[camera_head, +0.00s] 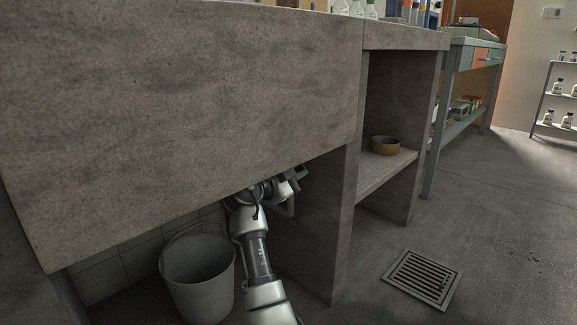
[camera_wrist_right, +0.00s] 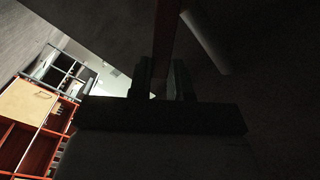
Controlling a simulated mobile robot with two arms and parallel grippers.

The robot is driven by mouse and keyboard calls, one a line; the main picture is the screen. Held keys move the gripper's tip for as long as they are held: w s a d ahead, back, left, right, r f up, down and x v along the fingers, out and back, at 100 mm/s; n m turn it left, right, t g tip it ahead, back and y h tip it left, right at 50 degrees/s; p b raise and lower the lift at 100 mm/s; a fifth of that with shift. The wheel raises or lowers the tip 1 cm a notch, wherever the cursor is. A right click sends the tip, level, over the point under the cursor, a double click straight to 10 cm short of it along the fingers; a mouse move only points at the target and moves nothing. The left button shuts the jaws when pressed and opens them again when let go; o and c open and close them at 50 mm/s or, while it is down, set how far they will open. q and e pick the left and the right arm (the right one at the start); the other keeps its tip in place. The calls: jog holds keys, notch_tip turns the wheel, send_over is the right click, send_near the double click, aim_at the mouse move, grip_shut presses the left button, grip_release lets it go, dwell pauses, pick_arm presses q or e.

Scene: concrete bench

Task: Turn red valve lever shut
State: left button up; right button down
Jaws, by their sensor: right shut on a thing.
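The red valve lever (camera_wrist_right: 167,35) shows in the right wrist view as a dark reddish bar running up from between the fingers. My right gripper (camera_wrist_right: 162,82) is shut on it. In the head view my right arm reaches under the concrete bench, and the right gripper (camera_head: 300,172) is at the bench's lower edge. The lever is hidden in the head view. A grey pipe-like rod (camera_wrist_right: 205,42) is beside the lever in the wrist view. The valve body cannot be made out in the dark. My left gripper is not in view.
The concrete bench front (camera_head: 190,110) overhangs my right arm. A grey bucket (camera_head: 198,275) stands on the floor left of the arm. A bowl (camera_head: 385,145) sits on a concrete shelf at right. A floor drain (camera_head: 423,278) lies in open floor.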

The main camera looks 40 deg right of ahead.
jog(key=shift+s+d+f+m, duration=0.1)
jog(key=shift+s+f+m, duration=0.25)
jog(key=shift+f+m, duration=0.75)
jog(key=shift+s+f+m, duration=0.3)
jog(key=shift+f+m, duration=0.2)
jog(key=shift+m, duration=1.05)
jog(key=shift+s+d+f+m, duration=0.1)
jog(key=shift+s+f+m, duration=0.25)
jog(key=shift+f+m, duration=0.75)
jog(key=shift+r+m, duration=0.3)
jog(key=shift+m, duration=0.05)
jog(key=c, duration=1)
grip_release()
jog(key=shift+c, duration=0.2)
